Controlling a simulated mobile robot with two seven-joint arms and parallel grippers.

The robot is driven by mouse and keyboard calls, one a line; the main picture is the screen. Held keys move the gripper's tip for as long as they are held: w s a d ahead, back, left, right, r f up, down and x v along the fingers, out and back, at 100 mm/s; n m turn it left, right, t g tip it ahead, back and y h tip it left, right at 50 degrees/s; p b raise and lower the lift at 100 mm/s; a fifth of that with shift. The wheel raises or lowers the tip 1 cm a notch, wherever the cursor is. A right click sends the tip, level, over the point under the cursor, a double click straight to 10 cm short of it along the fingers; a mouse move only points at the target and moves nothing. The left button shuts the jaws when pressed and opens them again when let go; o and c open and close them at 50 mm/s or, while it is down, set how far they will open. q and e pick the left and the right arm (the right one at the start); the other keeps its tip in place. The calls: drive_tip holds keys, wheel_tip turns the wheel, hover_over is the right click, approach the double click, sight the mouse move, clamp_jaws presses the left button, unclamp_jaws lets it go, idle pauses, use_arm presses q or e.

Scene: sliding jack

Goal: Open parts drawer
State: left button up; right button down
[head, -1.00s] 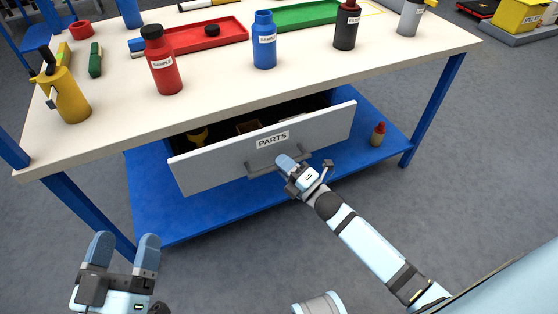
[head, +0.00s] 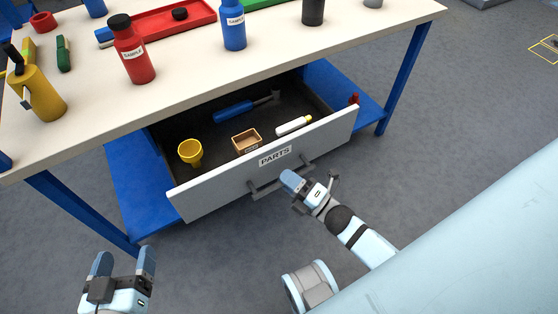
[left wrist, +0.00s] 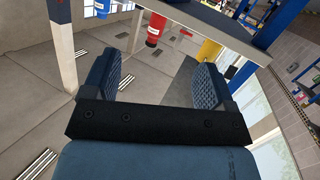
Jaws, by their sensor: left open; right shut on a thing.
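The parts drawer (head: 225,189) is a grey-fronted drawer under the workbench, labelled PARTS, and it stands well out from the bench. Its dark inside holds a yellow cup (head: 190,152), a small wooden box (head: 246,141), a blue-handled tool (head: 234,111) and a white cylinder with a yellow end (head: 293,126). My right gripper (head: 291,181) is shut on the bar handle (head: 263,189) at the drawer front. My left gripper (head: 122,270) is open and empty at the lower left, apart from the bench. Its open fingers also show in the left wrist view (left wrist: 153,85).
The white benchtop (head: 185,75) carries a red bottle (head: 132,52), a blue bottle (head: 233,27), a yellow container (head: 38,93) and a red tray (head: 165,20). A blue lower shelf (head: 125,185) and blue legs (head: 402,78) flank the drawer. The grey floor in front is clear.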

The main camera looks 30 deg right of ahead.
use_arm(q)
drive_tip(key=shift+a+f, duration=0.3)
drive_tip(key=shift+f, duration=0.1)
use_arm(e)
drive_tip(key=shift+s, duration=1.05)
use_arm(q)
drive_tip(key=shift+s+g, duration=0.1)
drive_tip(key=shift+g, duration=0.2)
drive_tip(key=shift+d, duration=0.15)
use_arm(e)
drive_tip(key=c, duration=1.1)
unclamp_jaws()
drive_tip(key=shift+s+d, duration=0.1)
use_arm(q)
drive_tip(key=shift+s+a+f+g+y+p, duration=0.2)
drive_tip(key=shift+a+f+g+y+p, duration=0.2)
drive_tip(key=shift+f, duration=0.2)
drive_tip(key=shift+s+a+f+g+y+p, duration=0.2)
drive_tip(key=shift+a+f+p, duration=0.1)
drive_tip(key=shift+f+p, duration=0.25)
use_arm(e)
drive_tip(key=v, duration=1.3)
drive_tip(key=shift+s, duration=0.3)
use_arm(q)
drive_tip(key=shift+s+f, duration=0.15)
use_arm(e)
drive_tip(key=shift+d, duration=0.1)
